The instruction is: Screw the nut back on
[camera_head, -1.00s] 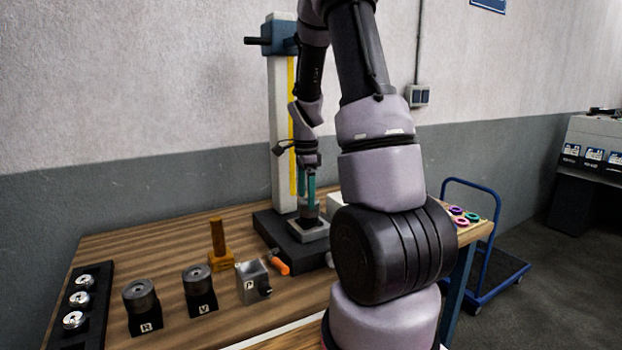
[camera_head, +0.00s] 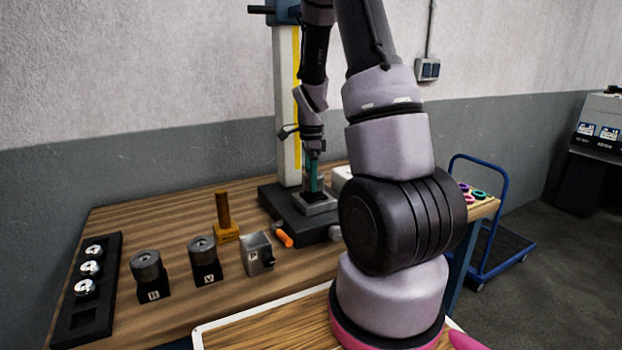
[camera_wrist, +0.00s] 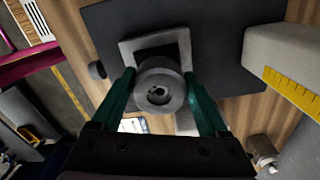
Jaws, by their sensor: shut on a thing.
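My gripper (camera_wrist: 162,92) has its two teal fingers shut on a round grey nut (camera_wrist: 158,82) with a central hole. In the wrist view the nut is over the square grey fixture (camera_wrist: 186,45) on the dark base plate (camera_wrist: 232,50). In the head view my gripper (camera_head: 313,186) points down at the grey fixture (camera_head: 316,206) at the foot of the column. The nut is mostly hidden there by the fingers. I cannot tell whether the nut touches the part below it.
The pale column (camera_head: 287,130) stands close behind my gripper. An orange-handled tool (camera_head: 284,238), a metal block (camera_head: 256,253), an amber stand (camera_head: 224,222), two grey cylinders on black blocks (camera_head: 203,250) and a black rack with shiny balls (camera_head: 85,318) occupy the table's left part.

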